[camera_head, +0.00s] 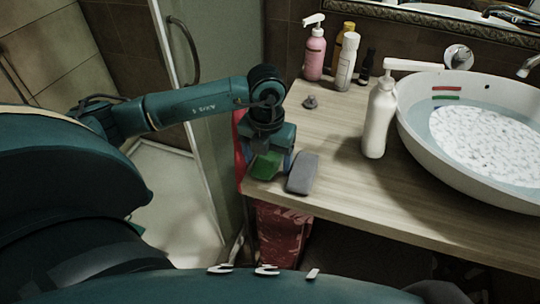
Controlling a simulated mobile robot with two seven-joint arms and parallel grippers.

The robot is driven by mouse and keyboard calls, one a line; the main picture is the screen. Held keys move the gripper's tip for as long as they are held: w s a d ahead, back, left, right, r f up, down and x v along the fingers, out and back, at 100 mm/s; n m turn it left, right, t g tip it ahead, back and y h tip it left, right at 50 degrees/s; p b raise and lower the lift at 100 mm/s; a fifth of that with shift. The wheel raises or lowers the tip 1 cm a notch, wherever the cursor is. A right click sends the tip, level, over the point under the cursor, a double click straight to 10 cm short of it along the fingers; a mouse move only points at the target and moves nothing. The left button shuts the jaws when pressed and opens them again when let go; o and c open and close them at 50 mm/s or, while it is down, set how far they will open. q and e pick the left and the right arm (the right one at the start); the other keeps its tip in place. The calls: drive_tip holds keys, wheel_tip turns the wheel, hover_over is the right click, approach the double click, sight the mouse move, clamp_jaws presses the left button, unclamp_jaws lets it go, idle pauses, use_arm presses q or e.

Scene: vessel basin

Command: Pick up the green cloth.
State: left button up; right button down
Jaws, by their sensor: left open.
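The green cloth (266,165) lies at the left front end of the wooden counter. My left gripper (272,158) points down right over it, with its fingers open about the cloth. The gripper hides part of the cloth, and I cannot tell whether the fingers touch it. My right gripper is not in view.
A grey block-like item (302,174) lies just right of the cloth. A white pump bottle (379,120) stands beside the round basin (420,135). Several bottles, one pink (314,58), stand at the back. The wooden counter (345,195) is bare at front centre.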

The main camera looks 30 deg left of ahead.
sight(267, 158)
use_arm(q)
drive_tip(key=shift+c, duration=0.3)
drive_tip(key=c, duration=1)
wheel_tip(267, 158, up, 10)
drive_tip(key=o, duration=0.4)
drive_tip(key=c, duration=0.3)
